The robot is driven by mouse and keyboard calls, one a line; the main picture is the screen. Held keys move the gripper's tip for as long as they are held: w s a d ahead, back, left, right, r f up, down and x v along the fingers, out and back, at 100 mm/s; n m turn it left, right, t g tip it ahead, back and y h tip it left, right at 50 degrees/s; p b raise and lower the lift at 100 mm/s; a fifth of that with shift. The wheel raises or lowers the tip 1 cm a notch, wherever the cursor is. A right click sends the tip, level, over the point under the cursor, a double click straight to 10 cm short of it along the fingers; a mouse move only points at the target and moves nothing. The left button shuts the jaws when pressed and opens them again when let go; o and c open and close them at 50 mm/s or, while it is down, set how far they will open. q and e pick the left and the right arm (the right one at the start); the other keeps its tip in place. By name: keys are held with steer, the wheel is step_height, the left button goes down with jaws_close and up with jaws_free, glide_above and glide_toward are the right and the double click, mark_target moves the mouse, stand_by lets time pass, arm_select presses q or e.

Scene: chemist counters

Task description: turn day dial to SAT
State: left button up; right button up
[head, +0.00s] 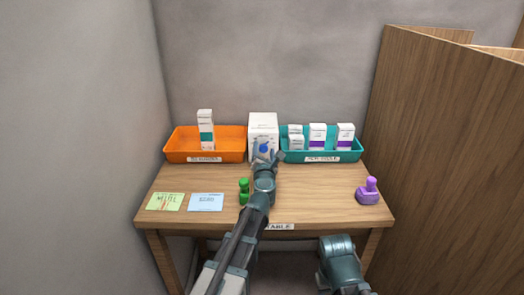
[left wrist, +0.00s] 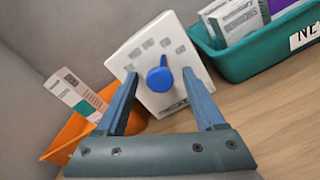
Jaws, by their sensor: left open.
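The day dial is a white box (head: 262,124) standing at the back of the table between two trays, with a blue knob (head: 264,148) on its front. In the left wrist view the white face (left wrist: 137,52) has several small grey labels around the blue knob (left wrist: 160,80), too blurred to read. My left gripper (head: 266,155) is in front of the dial. It is open, with one finger on each side of the knob in the left wrist view (left wrist: 160,76); contact cannot be told. Part of my right arm shows at the lower right, without its gripper.
An orange tray (head: 180,154) with a white box (head: 205,130) stands left. A teal tray (head: 348,157) with several boxes stands right. A green stamp-like object (head: 244,190) is beside my left arm; a purple one (head: 368,191) is right. Green (head: 165,202) and blue (head: 206,202) cards lie left.

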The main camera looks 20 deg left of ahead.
arm_select(q)
steer(key=shift+c, duration=0.2)
jaws_close()
steer(key=shift+m, duration=3)
steer(key=shift+d, duration=0.1)
steer(key=shift+o, duration=0.2)
jaws_free()
steer(key=shift+s, duration=0.1)
